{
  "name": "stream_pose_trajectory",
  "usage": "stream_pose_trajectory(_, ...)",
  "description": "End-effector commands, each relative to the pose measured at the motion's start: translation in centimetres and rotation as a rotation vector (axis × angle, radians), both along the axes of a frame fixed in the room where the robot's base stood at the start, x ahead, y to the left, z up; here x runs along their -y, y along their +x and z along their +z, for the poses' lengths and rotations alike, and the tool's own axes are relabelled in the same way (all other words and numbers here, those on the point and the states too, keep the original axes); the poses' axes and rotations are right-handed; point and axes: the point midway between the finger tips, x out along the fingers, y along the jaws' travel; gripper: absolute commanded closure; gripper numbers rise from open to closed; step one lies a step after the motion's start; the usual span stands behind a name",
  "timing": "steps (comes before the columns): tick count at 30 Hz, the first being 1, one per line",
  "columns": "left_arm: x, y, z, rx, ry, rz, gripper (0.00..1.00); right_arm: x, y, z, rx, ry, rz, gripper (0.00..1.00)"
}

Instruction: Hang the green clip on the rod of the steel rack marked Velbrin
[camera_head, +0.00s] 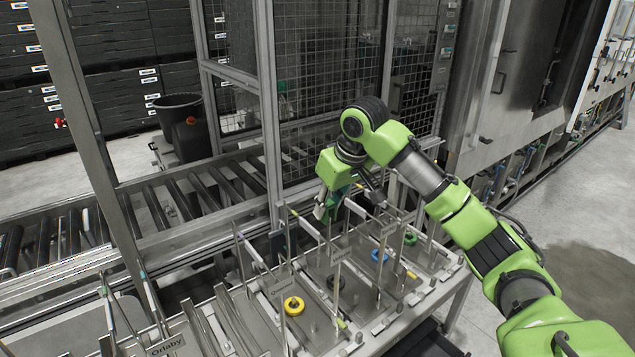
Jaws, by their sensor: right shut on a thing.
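My right gripper (333,206) reaches in from the right and hangs over the back edge of a steel bench. It is shut on a dark green piece (322,212), which looks like the green clip; the fingers partly hide it. Steel racks with upright plates and rods stand on the bench below. One label reads Orlaby (166,346) at the front left. Another label (281,286) looks like Quorrel. The labels farther back (341,256) are too small to read, so I cannot tell which rack is Velbrin. My left gripper is out of view.
On the bench (383,322) lie a yellow ring (293,306), a dark ring (336,282), a blue ring (380,255) and a green ring (410,238). Thin upright rods and plates crowd around them. A roller conveyor (185,197) and a mesh guard post (268,110) stand behind the bench.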

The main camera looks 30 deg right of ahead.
Motion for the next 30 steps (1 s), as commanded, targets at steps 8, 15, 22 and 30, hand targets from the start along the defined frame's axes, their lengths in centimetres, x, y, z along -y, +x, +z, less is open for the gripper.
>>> stream_pose_trajectory(8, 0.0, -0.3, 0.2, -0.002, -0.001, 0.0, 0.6, 0.3, 0.0, -1.7, -0.002, -0.001, 0.001, 0.93)
stream_pose_trajectory(15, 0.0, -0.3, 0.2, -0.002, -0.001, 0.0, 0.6, 0.2, 0.0, -4.3, -0.002, 0.001, 0.0, 0.93)
stream_pose_trajectory(22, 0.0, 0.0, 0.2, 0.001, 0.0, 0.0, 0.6, 0.2, 0.0, -5.6, 0.0, 0.001, 0.0, 0.93)
stream_pose_trajectory(30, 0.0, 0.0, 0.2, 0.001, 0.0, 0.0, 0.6, 0.2, 0.1, -5.7, 0.001, 0.001, 0.0, 0.93)
